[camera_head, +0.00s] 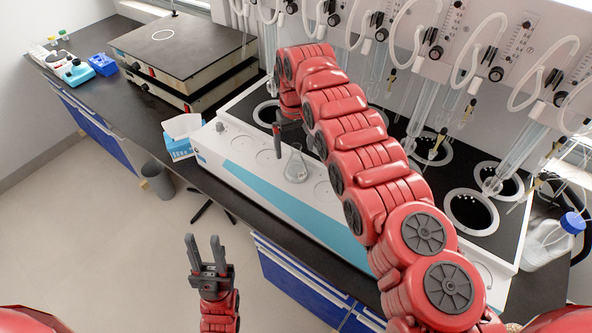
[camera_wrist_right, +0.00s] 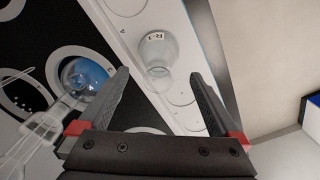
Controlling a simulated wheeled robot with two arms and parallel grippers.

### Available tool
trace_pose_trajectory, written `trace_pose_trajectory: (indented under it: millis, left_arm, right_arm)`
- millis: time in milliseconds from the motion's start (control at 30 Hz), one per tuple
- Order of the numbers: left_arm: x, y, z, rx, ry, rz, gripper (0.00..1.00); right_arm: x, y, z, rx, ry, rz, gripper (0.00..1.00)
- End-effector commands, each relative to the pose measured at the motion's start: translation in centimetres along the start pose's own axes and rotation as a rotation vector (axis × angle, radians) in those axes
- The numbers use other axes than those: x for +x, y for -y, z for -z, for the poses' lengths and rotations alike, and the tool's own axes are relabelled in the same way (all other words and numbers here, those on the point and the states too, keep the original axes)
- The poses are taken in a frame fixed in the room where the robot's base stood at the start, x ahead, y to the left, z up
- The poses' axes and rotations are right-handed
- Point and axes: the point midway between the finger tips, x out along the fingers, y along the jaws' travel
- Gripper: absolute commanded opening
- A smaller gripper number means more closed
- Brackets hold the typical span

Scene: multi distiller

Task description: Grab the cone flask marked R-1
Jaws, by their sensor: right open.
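The clear cone flask marked R-1 (camera_head: 296,165) stands on the white front ledge of the distiller. In the right wrist view the flask (camera_wrist_right: 157,55) shows its R-1 label, beyond and between the open fingers. My right gripper (camera_wrist_right: 160,100) is open and empty. In the head view the right gripper (camera_head: 289,143) is beside the flask, partly hidden by my red right arm; I cannot tell how close the fingers are to the glass. My left gripper (camera_head: 204,243) is open and empty above the floor, in front of the blue drawers.
The distiller (camera_head: 245,168) carries round heating wells (camera_head: 472,210), glassware and tubes behind the ledge. A round-bottom flask (camera_wrist_right: 85,77) sits in a well beside the right gripper. A tissue box (camera_head: 182,138) stands left of the distiller. A clear bottle with a blue cap (camera_head: 549,237) stands at the right.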

Motion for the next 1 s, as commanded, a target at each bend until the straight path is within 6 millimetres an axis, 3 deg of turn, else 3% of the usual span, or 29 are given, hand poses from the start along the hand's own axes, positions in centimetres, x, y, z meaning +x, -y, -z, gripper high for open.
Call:
trace_pose_trajectory:
  millis: [67, 200, 300, 633, 1000]
  left_arm:
    - [-0.2, 0.0, 0.0, 0.0, 0.0, 0.0, 0.39]
    - [2.1, 0.1, 0.4, 0.0, -0.001, 0.0, 0.39]
    - [0.7, 0.0, 0.1, 0.0, 0.0, 0.0, 0.39]
    - [0.7, 0.0, 0.1, 0.0, 0.0, 0.0, 0.39]
    - [0.7, 0.0, 0.1, 0.0, 0.0, 0.0, 0.39]
  right_arm:
    - [0.8, -0.3, -0.2, 0.002, 0.002, 0.0, 0.98]
    - [1.8, -0.3, -0.7, 0.001, 0.006, 0.0, 0.98]
    - [4.1, -0.2, -0.5, 0.0, 0.0, 0.002, 0.98]
    - [4.5, -0.2, -0.5, 0.001, -0.001, 0.001, 0.97]
    - [4.4, -0.2, -0.5, 0.0, -0.001, 0.001, 0.3]
